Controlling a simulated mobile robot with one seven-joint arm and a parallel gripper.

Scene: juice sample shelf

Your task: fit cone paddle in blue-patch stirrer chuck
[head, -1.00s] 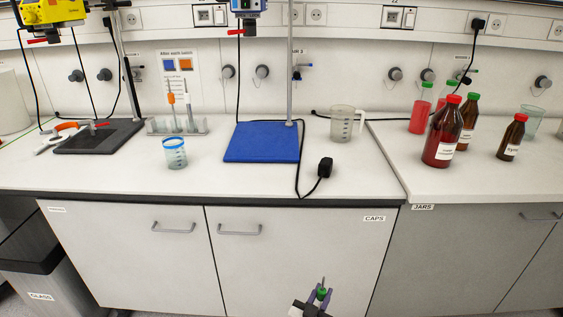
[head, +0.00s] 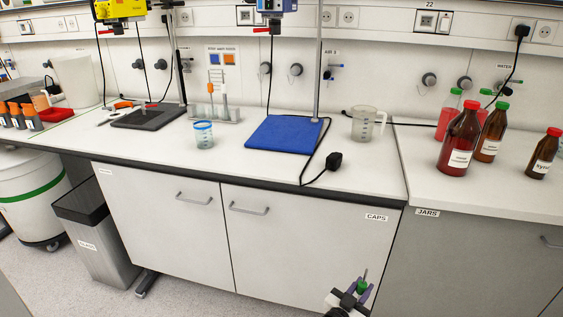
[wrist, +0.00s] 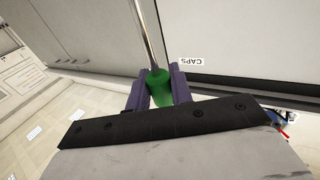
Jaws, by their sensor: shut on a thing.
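My gripper (head: 357,290) is low in front of the CAPS cupboard door, below the bench top. Its purple fingers are shut on the green part of the cone paddle (head: 361,287), whose thin metal shaft points up. In the wrist view the green cone (wrist: 159,88) sits between the fingers (wrist: 158,92), with its shaft running away from me. A stirrer with a blue housing (head: 277,8) is at the top centre, above a blue base (head: 284,134) with an upright rod. A stirrer with a yellow housing (head: 120,9) hangs at upper left above a dark base (head: 147,117). The blue stirrer's chuck is small and unclear.
A blue-rimmed beaker (head: 204,136) and a clear jug (head: 368,124) flank the blue base. A black plug (head: 334,161) and its cable lie near the front edge. Brown bottles (head: 460,140) stand at right. A rack (head: 215,112) stands behind the beaker.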

